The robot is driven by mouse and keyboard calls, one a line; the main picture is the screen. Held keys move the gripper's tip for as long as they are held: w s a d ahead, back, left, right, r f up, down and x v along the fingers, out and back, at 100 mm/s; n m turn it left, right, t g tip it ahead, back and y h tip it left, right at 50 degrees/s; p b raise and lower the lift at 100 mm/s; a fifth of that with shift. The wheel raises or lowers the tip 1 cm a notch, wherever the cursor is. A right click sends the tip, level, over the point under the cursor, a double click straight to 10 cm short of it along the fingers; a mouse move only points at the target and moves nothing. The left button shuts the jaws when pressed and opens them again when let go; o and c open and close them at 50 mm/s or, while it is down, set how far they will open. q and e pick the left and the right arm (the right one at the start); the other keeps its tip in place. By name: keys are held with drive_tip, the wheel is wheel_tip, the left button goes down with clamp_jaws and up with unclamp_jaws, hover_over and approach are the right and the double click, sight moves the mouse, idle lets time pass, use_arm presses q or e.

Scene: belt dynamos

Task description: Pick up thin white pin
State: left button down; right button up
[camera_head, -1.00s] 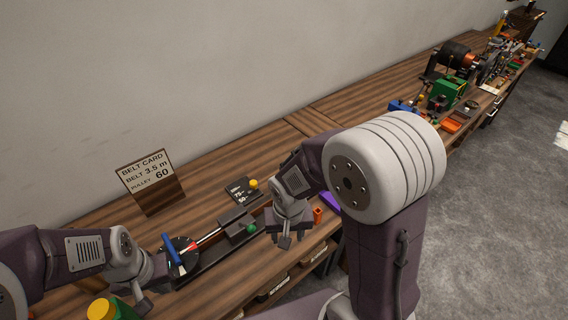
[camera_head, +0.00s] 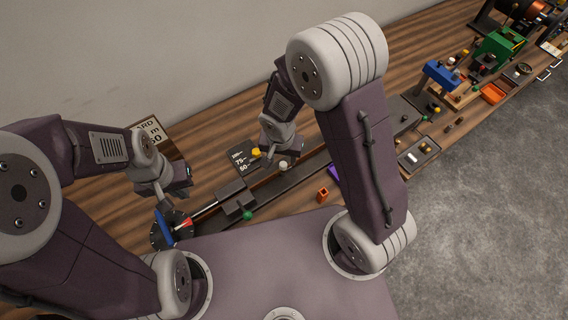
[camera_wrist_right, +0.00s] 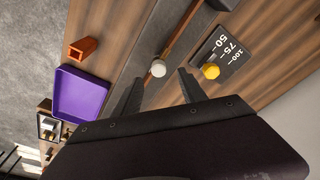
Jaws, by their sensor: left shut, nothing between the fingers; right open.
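A small white round-topped piece (camera_head: 284,165), which looks like the white pin seen from its end, stands at the dark rail beside my right gripper (camera_head: 287,152). In the right wrist view this white piece (camera_wrist_right: 158,68) shows just beyond and between the tips of my open right gripper (camera_wrist_right: 158,82). Its shaft below the top is hidden, and I cannot tell whether the fingers touch it. My left gripper (camera_head: 172,190) is shut and empty above the bench, near the dial with the blue bar.
A scale plate (camera_wrist_right: 228,50) with a yellow knob (camera_wrist_right: 210,71) lies right of the right fingers. An orange block (camera_wrist_right: 82,50) and a purple tray (camera_wrist_right: 82,96) lie to the left. A blue bar (camera_head: 162,226) and green knob (camera_head: 248,215) sit near the rail's left end.

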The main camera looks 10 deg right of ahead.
sight(283, 164)
wheel_tip(283, 164, down, 4)
drive_tip(key=shift+d+r+b, duration=0.1)
drive_tip(key=shift+r+b, duration=0.1)
drive_tip(key=shift+b, duration=0.25)
drive_tip(key=shift+s+f, duration=0.1)
drive_tip(key=shift+f, duration=0.25)
drive_tip(key=shift+c, duration=0.3)
drive_tip(key=shift+w, duration=0.2)
drive_tip(key=c, duration=0.5)
clamp_jaws()
